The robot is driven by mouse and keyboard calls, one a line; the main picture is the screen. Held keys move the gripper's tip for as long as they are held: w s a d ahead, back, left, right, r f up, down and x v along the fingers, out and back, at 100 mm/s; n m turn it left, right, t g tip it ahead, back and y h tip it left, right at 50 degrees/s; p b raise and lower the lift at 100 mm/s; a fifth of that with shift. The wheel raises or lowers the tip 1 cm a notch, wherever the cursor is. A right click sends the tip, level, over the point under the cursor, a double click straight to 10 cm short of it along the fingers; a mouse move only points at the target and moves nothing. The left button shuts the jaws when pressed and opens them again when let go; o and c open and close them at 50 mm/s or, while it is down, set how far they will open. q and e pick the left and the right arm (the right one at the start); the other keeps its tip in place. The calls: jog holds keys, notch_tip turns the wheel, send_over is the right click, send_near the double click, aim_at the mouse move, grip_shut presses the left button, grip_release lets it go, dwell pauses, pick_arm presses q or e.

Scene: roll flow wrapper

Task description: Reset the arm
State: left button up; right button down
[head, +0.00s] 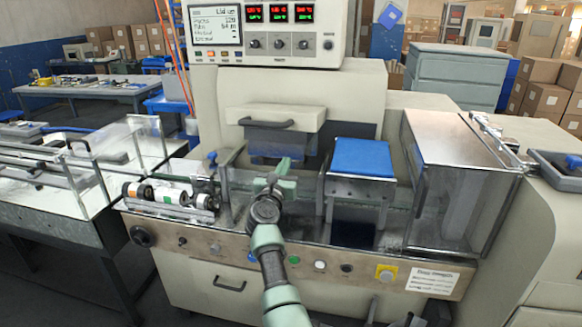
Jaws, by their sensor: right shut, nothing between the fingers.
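My right arm comes in from the bottom middle and reaches up over the front of the flow wrapper (200,268). Its gripper (283,165) is shut and empty, in front of the machine's middle section, left of the blue-topped block. Its fingers point away toward the machine. It is small in the picture, and I cannot tell whether it touches anything. My left gripper is not in view.
A control panel (268,43) with red and green readouts stands above. A blue-topped block (362,158) and a clear cover (462,205) are to the right. Rollers (160,193) sit at the left, beside a conveyor table (60,205). Buttons line the front panel (215,249).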

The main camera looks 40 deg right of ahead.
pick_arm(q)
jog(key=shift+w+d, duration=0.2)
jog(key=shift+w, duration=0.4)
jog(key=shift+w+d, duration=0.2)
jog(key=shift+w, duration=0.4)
